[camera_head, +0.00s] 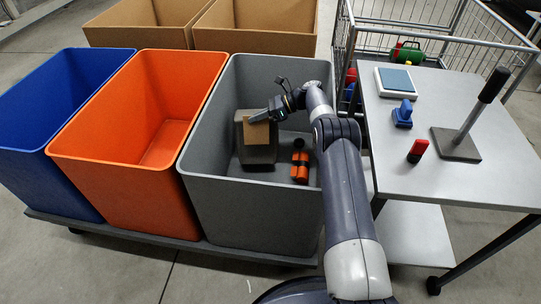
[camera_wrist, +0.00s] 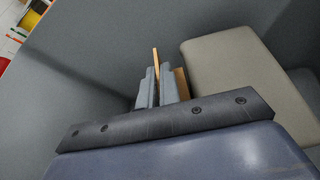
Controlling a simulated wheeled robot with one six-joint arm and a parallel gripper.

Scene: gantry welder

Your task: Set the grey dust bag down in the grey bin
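The grey dust bag (camera_head: 258,157) is a dark grey block with a tan cardboard plate (camera_head: 257,131) on its side. It is inside the grey bin (camera_head: 222,207), toward the left of its inside; I cannot tell whether it touches the bottom. My gripper (camera_head: 272,112) reaches into the bin from the right, at the top of the plate. In the wrist view the fingers (camera_wrist: 161,90) are closed on the thin tan plate, and the bag (camera_wrist: 235,75) is beside them on the right. The bag's lower part is hidden there.
An orange and black object (camera_head: 300,167) lies in the bin, right of the bag. An orange bin (camera_head: 120,177) and a blue bin (camera_head: 45,182) stand to the left, cardboard boxes (camera_head: 135,37) behind. A table (camera_head: 470,185) with tools and a wire cart (camera_head: 445,45) are at right.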

